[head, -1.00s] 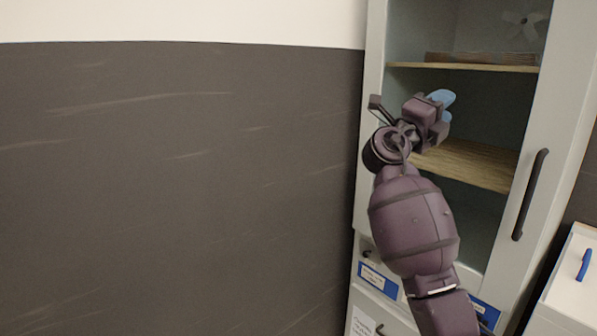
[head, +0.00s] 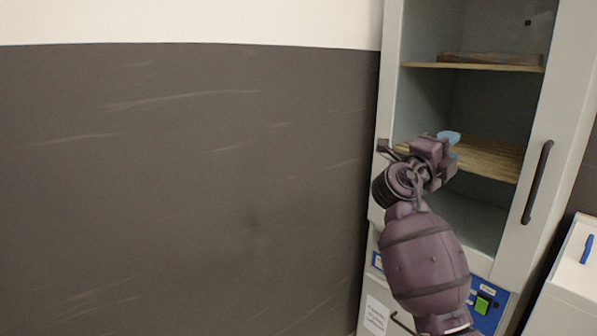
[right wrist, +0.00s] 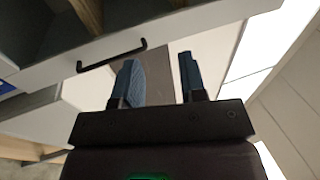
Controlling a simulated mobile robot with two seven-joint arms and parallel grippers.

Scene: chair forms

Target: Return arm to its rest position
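My right arm, dark purple, comes up from the bottom right of the head view in front of a tall grey cabinet (head: 393,110). My right gripper (head: 450,137) is in front of the cabinet's middle wooden shelf (head: 495,158), with a blue fingertip showing. In the right wrist view, the two blue fingers of the right gripper (right wrist: 160,80) stand apart with nothing held between them. The left gripper is not in view.
The cabinet door has a dark handle (head: 537,183). A green button (head: 482,303) sits on a blue panel below. A white box with a blue handle (head: 586,249) stands at the right. A dark wall (head: 180,190) fills the left; the space before it is clear.

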